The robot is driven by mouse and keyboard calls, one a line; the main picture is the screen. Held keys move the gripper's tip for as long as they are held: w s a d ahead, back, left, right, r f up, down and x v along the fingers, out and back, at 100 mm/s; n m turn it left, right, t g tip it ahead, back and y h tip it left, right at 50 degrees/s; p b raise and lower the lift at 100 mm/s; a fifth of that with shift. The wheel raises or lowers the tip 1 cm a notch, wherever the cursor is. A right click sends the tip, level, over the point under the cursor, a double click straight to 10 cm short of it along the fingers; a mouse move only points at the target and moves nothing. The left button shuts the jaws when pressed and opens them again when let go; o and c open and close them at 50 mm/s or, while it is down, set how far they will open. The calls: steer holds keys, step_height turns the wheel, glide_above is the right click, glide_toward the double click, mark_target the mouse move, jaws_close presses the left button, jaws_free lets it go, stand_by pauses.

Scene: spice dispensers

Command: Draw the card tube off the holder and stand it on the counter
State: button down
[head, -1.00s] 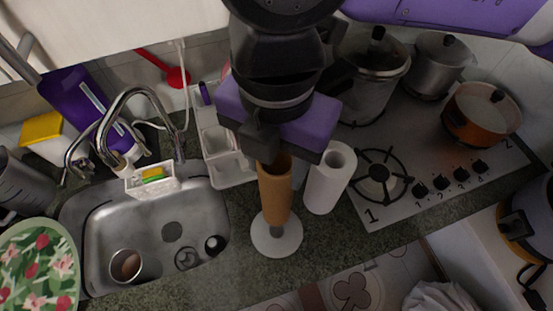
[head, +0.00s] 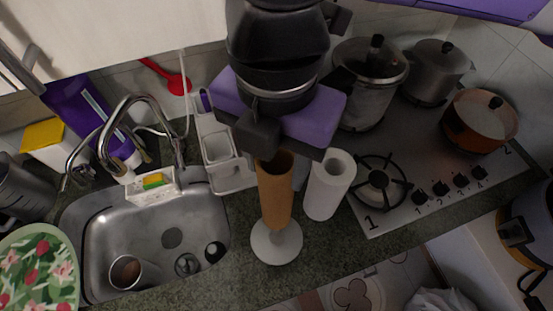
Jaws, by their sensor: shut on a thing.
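The brown card tube (head: 274,195) is upright in the middle of the head view, over the white holder (head: 276,243), whose round base stands on the counter (head: 225,275). A short stretch of the holder's post shows between the tube's lower end and the base, so the tube sits raised on or above the post. My gripper (head: 277,152) is at the tube's top rim and shut on it. The fingertips are partly hidden by the gripper's own dark body. Whether the post still reaches inside the tube is hidden.
A white paper roll (head: 330,185) stands close right of the tube. The gas hob (head: 380,183) with pots lies further right. The sink (head: 150,235) and a white rack (head: 220,150) are on the left. Bare counter shows in front of the holder.

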step_height(320, 180, up, 11)
steer(key=shift+r, duration=0.2)
stand_by(4.7)
steer(key=shift+r, duration=1.9)
